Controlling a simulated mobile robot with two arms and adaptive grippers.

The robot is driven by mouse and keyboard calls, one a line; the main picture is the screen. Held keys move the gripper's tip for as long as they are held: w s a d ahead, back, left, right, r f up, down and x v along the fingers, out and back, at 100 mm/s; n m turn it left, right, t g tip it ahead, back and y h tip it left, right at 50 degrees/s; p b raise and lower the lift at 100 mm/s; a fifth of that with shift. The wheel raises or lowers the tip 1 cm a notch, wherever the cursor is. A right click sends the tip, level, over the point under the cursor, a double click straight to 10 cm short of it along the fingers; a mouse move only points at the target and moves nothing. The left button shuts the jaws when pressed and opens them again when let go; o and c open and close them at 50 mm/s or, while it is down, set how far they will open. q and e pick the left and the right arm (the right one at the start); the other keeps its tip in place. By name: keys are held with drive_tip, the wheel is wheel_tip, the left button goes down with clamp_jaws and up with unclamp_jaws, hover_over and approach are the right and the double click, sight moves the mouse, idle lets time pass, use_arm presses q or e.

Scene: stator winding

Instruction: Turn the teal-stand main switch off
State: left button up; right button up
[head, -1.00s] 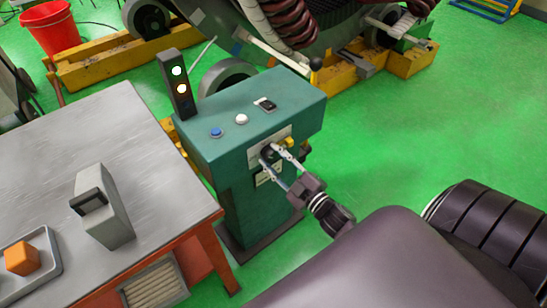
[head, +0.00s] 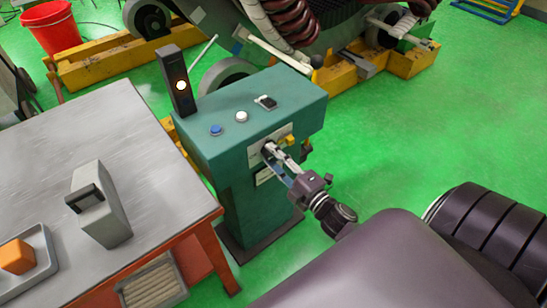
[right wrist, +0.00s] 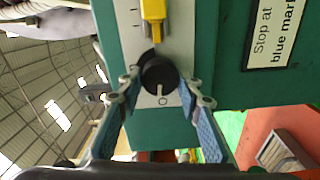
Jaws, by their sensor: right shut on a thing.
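The teal stand (head: 240,190) stands right of the metal table. Its main switch is a round black knob (right wrist: 158,73) on a pale plate (right wrist: 125,22) on the stand's side. In the right wrist view the knob's white pointer line points at the "O" mark. My right gripper (right wrist: 165,88) is shut on the knob, one finger on each side; in the head view the gripper (head: 273,152) reaches the plate from the lower right and partly hides the knob. A yellow part (right wrist: 153,20) sits just beside the knob. My left gripper is not in view.
The stand's top has a blue button (head: 216,130), a white button (head: 241,116) and a black switch (head: 266,102). The grey table (head: 120,135) is at left. Green floor (head: 440,120) is clear at right.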

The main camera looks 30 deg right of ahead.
idle(0.5)
drive_tip(key=o, duration=1.2)
drive_tip(key=shift+c, duration=0.2)
drive_tip(key=shift+s, duration=0.1)
drive_tip(key=s, duration=1.1)
drive_tip(key=shift+s+d, duration=0.4)
drive_tip(key=shift+d, duration=0.05)
